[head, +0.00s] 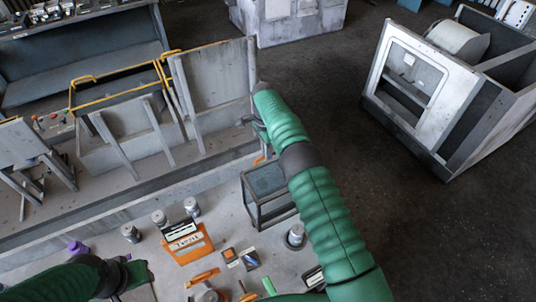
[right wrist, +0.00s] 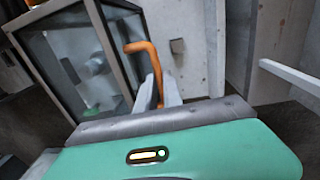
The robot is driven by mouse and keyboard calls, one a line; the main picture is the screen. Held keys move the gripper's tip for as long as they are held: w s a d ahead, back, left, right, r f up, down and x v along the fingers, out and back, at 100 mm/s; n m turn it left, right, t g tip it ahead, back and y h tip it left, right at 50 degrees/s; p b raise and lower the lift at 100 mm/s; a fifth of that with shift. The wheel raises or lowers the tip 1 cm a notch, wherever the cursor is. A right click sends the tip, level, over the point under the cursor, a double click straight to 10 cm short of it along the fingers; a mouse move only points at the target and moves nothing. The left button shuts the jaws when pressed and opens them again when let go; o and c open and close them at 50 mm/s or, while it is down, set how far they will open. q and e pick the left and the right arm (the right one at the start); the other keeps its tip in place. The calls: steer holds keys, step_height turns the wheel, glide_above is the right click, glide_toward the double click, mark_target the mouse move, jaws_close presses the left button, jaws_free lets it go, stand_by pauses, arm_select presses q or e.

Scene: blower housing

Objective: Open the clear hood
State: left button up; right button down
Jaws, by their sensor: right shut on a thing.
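The clear hood (head: 268,182) is a dark-framed box with see-through panels on the grey bench, just left of my right arm. In the right wrist view the hood (right wrist: 70,75) fills the left side, with blurred items seen through its pane. An orange bent handle (right wrist: 151,62) stands beside the hood frame. My right gripper (right wrist: 160,92) is shut on the lower part of this handle, its pale fingers on either side. In the head view the right gripper (head: 258,130) is partly hidden by its arm. My left gripper (head: 125,268) is low at left; its jaws are unclear.
The bench holds an orange labelled box (head: 188,247), several small canisters and loose small parts. Grey upright panels (head: 215,75) and yellow rails stand behind. A white-framed cabinet (head: 415,85) stands on the floor at right, with open dark floor between.

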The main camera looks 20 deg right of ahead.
steer(key=shift+w, duration=0.25)
steer(key=c, duration=1.9)
jaws_free()
steer(key=shift+o, duration=1.1)
steer(key=shift+w+f, duration=0.1)
steer(key=shift+f, duration=0.05)
steer(key=shift+o, duration=1)
steer(key=shift+w+f, duration=0.2)
steer(key=shift+w, duration=0.1)
arm_select(q)
steer(key=shift+w+d+f, duration=0.15)
steer(key=shift+w, duration=0.3)
arm_select(e)
steer(key=shift+d, duration=0.1)
